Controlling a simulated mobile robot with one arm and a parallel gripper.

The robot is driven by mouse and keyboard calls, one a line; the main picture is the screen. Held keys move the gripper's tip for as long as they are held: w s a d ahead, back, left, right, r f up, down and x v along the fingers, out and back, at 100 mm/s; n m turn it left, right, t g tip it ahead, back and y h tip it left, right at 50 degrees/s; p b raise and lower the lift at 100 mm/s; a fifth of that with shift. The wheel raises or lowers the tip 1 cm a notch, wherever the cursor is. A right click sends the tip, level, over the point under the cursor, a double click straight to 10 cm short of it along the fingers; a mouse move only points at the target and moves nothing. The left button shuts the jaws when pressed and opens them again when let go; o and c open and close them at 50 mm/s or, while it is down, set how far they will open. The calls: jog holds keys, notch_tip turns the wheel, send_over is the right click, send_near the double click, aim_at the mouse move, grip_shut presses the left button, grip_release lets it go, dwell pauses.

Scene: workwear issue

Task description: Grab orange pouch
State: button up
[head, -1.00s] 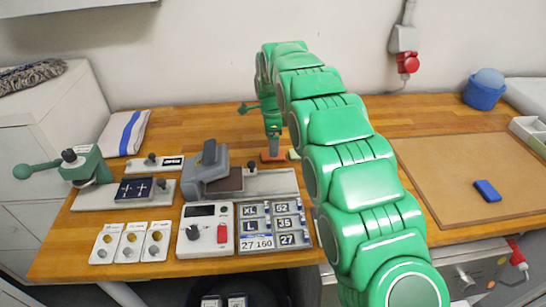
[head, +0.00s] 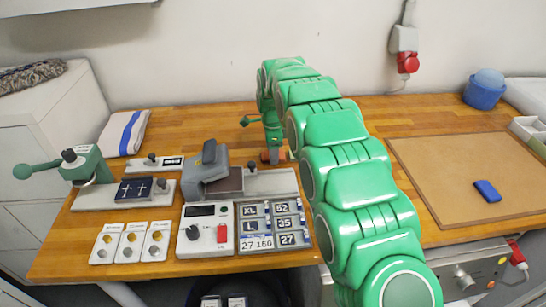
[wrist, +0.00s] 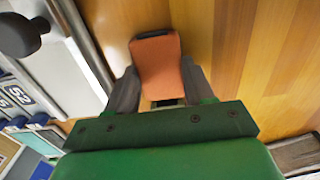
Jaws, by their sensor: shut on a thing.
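The orange pouch (wrist: 157,68) is between the two grey fingers of my gripper (wrist: 159,88) in the wrist view. It is a small flat piece with a dark strip along its far edge. My gripper is shut on it, with a finger against each long side. In the head view my gripper (head: 272,156) points down at the table behind the grey press, and only a small bit of the orange pouch (head: 265,156) shows beside the fingers. I cannot tell whether the pouch still touches the table.
A grey press (head: 208,177) and its flat rail stand just in front of my gripper. A size board (head: 270,240) and control box (head: 205,250) are nearer. A brown mat (head: 450,165) with a blue block (head: 487,191) lies right. Bare wood lies behind my gripper.

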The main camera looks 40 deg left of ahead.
jog(key=shift+r, duration=1.55)
jog(key=shift+s+d+r, duration=0.25)
jog(key=shift+d+r, duration=0.05)
jog(key=shift+r, duration=0.2)
jog(key=shift+s+d+r, duration=0.2)
jog(key=shift+d+r, duration=0.05)
jog(key=shift+r, duration=0.2)
jog(key=shift+s+d+r, duration=1.35)
jog(key=shift+d, duration=0.25)
jog(key=shift+s+d+r, duration=1.3)
jog(key=shift+s+d, duration=0.1)
jog(key=shift+d, duration=0.15)
jog(key=shift+s+d+r, duration=1.35)
jog(key=shift+d, duration=0.25)
